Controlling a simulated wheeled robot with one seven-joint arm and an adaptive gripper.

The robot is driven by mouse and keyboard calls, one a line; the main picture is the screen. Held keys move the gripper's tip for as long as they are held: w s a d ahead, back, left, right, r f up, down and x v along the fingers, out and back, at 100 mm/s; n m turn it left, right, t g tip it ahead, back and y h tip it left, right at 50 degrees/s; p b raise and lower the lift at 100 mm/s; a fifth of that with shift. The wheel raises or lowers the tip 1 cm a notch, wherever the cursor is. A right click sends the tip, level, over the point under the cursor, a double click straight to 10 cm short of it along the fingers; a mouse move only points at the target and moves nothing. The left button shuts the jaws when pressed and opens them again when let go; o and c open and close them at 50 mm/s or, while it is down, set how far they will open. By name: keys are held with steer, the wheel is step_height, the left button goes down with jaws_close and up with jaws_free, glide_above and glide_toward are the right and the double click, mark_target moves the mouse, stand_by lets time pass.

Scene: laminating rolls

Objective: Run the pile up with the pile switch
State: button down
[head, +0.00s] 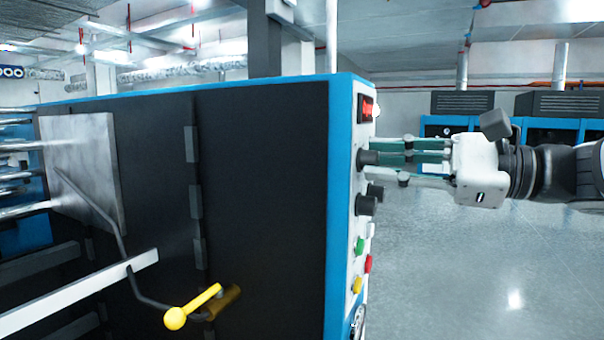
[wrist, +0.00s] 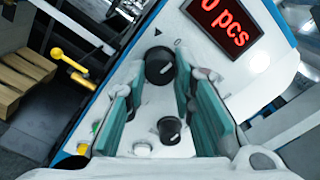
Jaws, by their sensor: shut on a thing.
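The machine's control panel (head: 345,200) is a pale end face with blue edges. Its upper black knob (head: 367,157) stands out below the red display and also shows in the wrist view (wrist: 158,64), with a triangle mark and a round mark printed above it. My gripper (head: 388,157) reaches in from the right, its green fingers shut on this knob, one on each side. No lettering naming the pile switch is readable. A wooden pallet (wrist: 18,82) shows at the left of the wrist view. I see no pile on it.
Coloured buttons, including a green one (head: 359,246) and a red one (head: 368,264), are lower down. A yellow-handled lever (head: 190,308) sticks out from the machine's dark side. Open floor (head: 470,270) lies to the right.

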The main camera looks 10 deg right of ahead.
steer(key=shift+n+b, duration=0.4)
steer(key=shift+n, duration=0.2)
steer(key=c, duration=1.3)
jaws_free()
steer(key=shift+c, duration=0.2)
steer(key=v, duration=1.2)
